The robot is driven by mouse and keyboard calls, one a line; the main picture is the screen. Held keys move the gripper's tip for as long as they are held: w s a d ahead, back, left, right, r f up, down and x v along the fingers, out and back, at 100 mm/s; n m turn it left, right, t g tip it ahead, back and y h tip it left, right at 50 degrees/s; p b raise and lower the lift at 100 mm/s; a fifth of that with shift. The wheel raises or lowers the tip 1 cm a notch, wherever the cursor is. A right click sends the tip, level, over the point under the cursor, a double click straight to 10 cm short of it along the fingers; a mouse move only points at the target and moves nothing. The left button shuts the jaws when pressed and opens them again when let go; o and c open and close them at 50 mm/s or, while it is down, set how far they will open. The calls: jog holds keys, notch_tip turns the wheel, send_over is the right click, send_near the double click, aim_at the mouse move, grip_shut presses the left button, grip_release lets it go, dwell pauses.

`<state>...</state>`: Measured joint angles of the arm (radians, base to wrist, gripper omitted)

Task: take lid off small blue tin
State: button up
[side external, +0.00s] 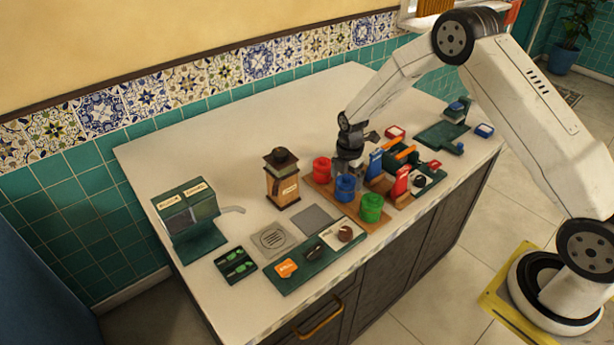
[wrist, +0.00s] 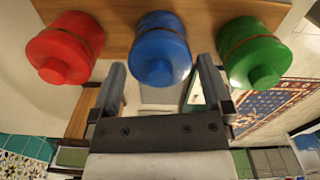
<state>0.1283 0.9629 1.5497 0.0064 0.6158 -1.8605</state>
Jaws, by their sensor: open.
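The small blue tin (side external: 345,189) stands upright on a wooden board between a red tin and a green tin. In the wrist view the blue tin (wrist: 160,38) has its lid (wrist: 160,62) on, with a round knob facing me. My gripper (side external: 348,168) is just above the blue tin in the side view. In the wrist view my gripper (wrist: 161,72) is open and empty, with one finger on each side of the blue lid. I cannot tell whether the fingers touch it.
The red tin (side external: 321,169) and green tin (side external: 371,208) stand close on either side, on the wooden board (side external: 322,192). Blue (side external: 375,163) and red (side external: 400,183) packets stand to the right. A wooden grinder (side external: 282,186) is at left. The counter (side external: 240,140) behind is clear.

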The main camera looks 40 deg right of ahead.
jog(key=c, duration=1)
jog(key=shift+r, duration=0.15)
jog(key=shift+r, duration=1.35)
jog(key=shift+s+a+r, duration=0.25)
jog(key=shift+s+r, duration=1.4)
jog(key=shift+s, duration=0.7)
jog(key=shift+s+a+r, duration=0.25)
jog(key=shift+s+r, duration=1.45)
jog(key=shift+s, duration=0.6)
jog(key=shift+s+a+r, duration=0.25)
jog(key=shift+s+r, duration=1.4)
jog(key=shift+s, duration=0.7)
